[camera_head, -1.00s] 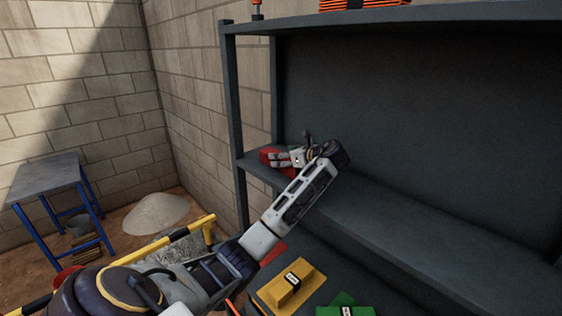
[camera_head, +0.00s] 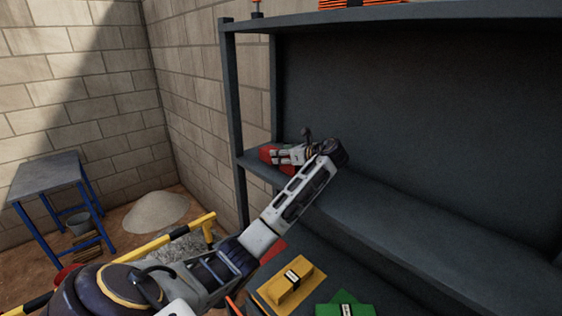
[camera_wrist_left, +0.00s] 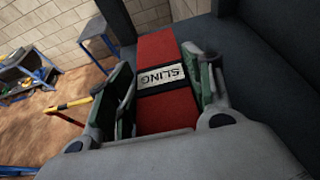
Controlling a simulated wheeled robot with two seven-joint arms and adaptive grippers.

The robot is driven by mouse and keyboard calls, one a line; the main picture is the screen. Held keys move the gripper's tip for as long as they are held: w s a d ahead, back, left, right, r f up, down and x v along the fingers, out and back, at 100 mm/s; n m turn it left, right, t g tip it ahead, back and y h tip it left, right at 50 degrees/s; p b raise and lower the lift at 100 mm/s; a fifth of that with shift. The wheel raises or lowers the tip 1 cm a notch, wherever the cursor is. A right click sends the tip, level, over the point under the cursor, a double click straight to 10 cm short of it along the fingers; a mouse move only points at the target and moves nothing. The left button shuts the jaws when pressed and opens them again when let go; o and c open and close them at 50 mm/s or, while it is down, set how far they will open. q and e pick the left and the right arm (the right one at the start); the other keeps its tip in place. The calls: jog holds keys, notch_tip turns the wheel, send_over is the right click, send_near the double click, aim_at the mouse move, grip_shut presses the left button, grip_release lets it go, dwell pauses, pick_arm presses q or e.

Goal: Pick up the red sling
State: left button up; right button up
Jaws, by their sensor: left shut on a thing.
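The red sling (camera_wrist_left: 160,112) is a folded red bundle with a black band and a white label reading SLING. It lies on the middle shelf (camera_head: 345,203) of the dark rack, at that shelf's left end, and its red end (camera_head: 267,154) shows in the head view. My left gripper (camera_head: 277,154) reaches over it from the right. In the left wrist view, the left gripper's fingers (camera_wrist_left: 163,85) stand on both long sides of the sling and are shut on it. The gripper hides part of the sling in the head view. My right gripper is not in view.
A yellow bundle (camera_head: 296,284) and a green bundle (camera_head: 345,304) lie on the lower shelf. An orange bundle (camera_head: 350,4) is on the top shelf. The rack's left post (camera_head: 235,120) stands close to my gripper. A blue-legged table (camera_head: 45,176) stands at left.

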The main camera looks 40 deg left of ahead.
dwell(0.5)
pick_arm(q)
notch_tip(320, 180, up, 9)
jog(key=shift+w+f+b, duration=0.1)
jog(key=shift+f+b, duration=0.1)
jog(key=shift+b, duration=0.65)
jog(key=shift+c, duration=0.2)
jog(key=shift+r, duration=0.65)
